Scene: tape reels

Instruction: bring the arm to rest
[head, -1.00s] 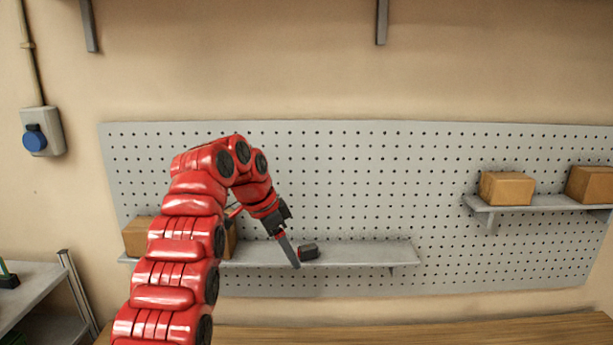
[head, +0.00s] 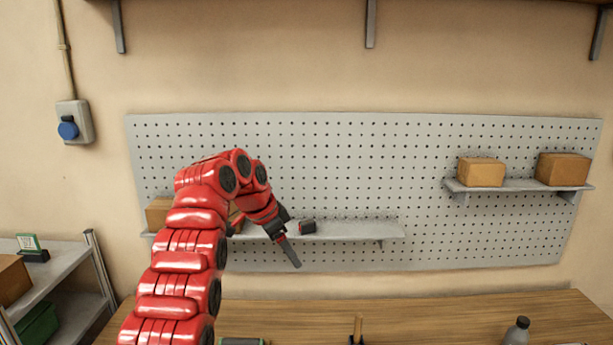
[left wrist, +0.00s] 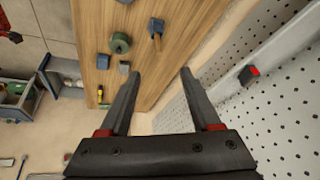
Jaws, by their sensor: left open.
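My red left arm (head: 190,250) rises from the bottom left of the head view and bends over at the top. Its gripper (head: 291,250) points down and to the right, in front of the pegboard's lower shelf. In the left wrist view the two fingers (left wrist: 161,74) stand wide apart with nothing between them, so the gripper is open and empty. My right gripper is in neither view.
The lower shelf (head: 350,230) holds a small black-and-red object (head: 307,227). Boxes (head: 481,172) stand on the right shelf. The wooden table (head: 440,315) holds a bottle (head: 517,331); the wrist view shows a green reel (left wrist: 120,43) on it. A side rack (head: 65,270) stands left.

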